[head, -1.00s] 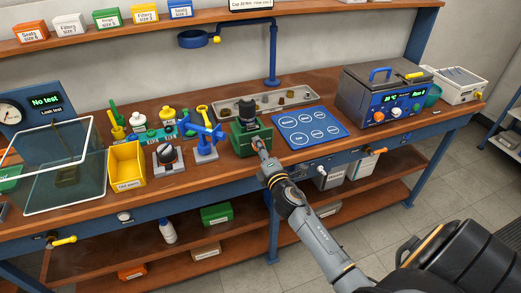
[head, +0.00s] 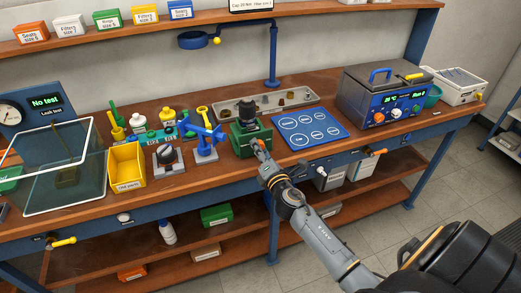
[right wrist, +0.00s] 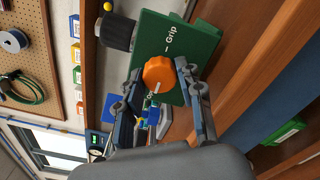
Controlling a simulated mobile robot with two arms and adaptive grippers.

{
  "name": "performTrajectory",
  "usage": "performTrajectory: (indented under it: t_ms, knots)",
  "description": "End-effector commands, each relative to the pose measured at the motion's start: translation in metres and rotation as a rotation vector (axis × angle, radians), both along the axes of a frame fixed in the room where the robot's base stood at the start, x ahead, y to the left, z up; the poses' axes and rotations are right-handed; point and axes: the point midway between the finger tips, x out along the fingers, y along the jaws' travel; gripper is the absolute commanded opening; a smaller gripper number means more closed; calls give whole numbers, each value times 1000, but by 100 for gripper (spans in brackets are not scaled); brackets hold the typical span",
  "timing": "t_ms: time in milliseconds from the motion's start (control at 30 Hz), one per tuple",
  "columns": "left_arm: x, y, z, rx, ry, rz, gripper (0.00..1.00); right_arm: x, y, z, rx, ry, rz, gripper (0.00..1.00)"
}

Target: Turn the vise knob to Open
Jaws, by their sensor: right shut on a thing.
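The green vise (head: 243,141) stands on the bench near its front edge, with a dark cylindrical part (head: 247,110) in its top. Its orange knob (right wrist: 158,73) is on the front face, between the two fingers of my right gripper (right wrist: 160,76). The right gripper also shows in the head view (head: 262,152), shut on the knob. A white mark on the knob points down in the right wrist view, toward a partly hidden label. The word "Grip" (right wrist: 171,39) is on the opposite side of the knob. My left gripper is not in view.
A blue mat (head: 310,144) with circles lies right of the vise, and a metal tray (head: 303,94) lies behind. A blue fixture with a handle (head: 205,153) stands close on the left. A yellow bin (head: 127,165) is further left.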

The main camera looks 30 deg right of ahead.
Motion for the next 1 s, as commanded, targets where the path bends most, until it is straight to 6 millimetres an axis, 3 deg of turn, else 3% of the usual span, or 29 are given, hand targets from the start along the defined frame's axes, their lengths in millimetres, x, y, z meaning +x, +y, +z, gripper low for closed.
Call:
performTrajectory:
  t_ms: [100, 133, 233, 633, 1000]
  knots:
    - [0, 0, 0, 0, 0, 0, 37, 0, 1, -1, -2, 3, 1, 5]
    - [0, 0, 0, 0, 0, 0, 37, 0, 1, -1, -2, 3, 1, 41]
    - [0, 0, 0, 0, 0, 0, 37, 0, 0, -1, -1, 2, 1, 60]
    - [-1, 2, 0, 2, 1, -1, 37, -7, 2, -1, 0, 2, 1, 60]
    - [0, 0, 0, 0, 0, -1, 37, -78, 19, -2, 2, 5, 0, 60]
